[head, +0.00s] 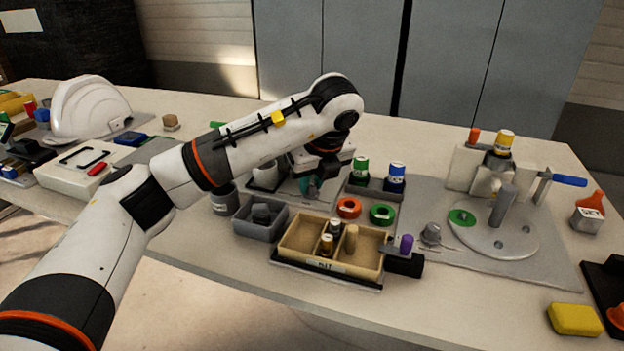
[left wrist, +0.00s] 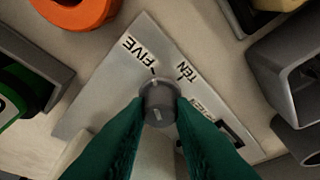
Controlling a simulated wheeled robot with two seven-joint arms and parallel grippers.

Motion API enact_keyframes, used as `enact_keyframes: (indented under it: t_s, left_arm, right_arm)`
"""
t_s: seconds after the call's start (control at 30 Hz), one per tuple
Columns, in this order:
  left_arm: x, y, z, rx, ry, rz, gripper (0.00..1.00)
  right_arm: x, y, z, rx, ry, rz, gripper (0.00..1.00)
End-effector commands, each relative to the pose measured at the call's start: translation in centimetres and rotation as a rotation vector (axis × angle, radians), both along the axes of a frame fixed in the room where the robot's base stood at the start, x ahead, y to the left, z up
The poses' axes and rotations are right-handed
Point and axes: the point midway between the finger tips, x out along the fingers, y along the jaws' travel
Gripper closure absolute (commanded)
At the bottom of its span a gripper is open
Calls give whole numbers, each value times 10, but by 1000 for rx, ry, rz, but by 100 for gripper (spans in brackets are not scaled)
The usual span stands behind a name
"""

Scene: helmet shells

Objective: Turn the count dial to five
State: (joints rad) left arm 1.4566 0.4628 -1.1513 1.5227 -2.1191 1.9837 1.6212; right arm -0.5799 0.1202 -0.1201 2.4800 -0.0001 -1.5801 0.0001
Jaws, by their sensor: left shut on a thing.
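The count dial (left wrist: 158,101) is a small grey knob on a light grey plate (left wrist: 95,95) in the left wrist view. My left gripper (left wrist: 159,112) has its green fingertips shut on the dial from both sides. The plate carries the labels FIVE (left wrist: 137,52) and TEN (left wrist: 187,73), and another label (left wrist: 203,107) partly hidden by a finger. A pale mark on the knob appears to lie toward the FIVE side, but its exact setting is hard to tell. In the head view my left gripper (head: 312,184) points down at the plate, and the dial is hidden. My right gripper is out of view.
Green (head: 360,170) and blue (head: 396,178) capped bottles stand right of the gripper. Orange (head: 348,208) and green (head: 382,214) rings lie in front. A grey bin (head: 262,230) and a divided wooden tray (head: 295,254) stand nearer. A white helmet (head: 90,108) is far left.

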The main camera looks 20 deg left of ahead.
Motion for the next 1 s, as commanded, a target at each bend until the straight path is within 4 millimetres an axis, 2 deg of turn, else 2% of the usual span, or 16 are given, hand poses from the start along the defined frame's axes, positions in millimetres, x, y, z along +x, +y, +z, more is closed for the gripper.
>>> enact_keyframes:
  t_s: [0.1,0.13,0.2,0.43,0.57,0.67,0.9,0.93,1.0]
  left_arm:
    - [0,0,1,-1,-2,1,100]
    - [0,0,1,0,-2,1,75]
    - [0,0,1,0,-2,1,69]
    - [0,0,1,-1,-1,0,69]
    - [-2,-2,9,0,-2,-2,69]
    - [-6,-6,25,-1,-5,-2,69]
    - [-20,-20,76,1,-6,-1,69]
    - [-22,-21,79,1,-6,-1,69]
    - [-25,-24,89,1,-5,0,69]
  right_arm:
    - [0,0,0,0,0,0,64]
    - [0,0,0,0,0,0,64]
    - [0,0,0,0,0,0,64]
    - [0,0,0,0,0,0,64]
    - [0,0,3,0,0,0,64]
    - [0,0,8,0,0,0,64]
    - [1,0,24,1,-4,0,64]
    - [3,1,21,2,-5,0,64]
    - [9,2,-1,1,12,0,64]
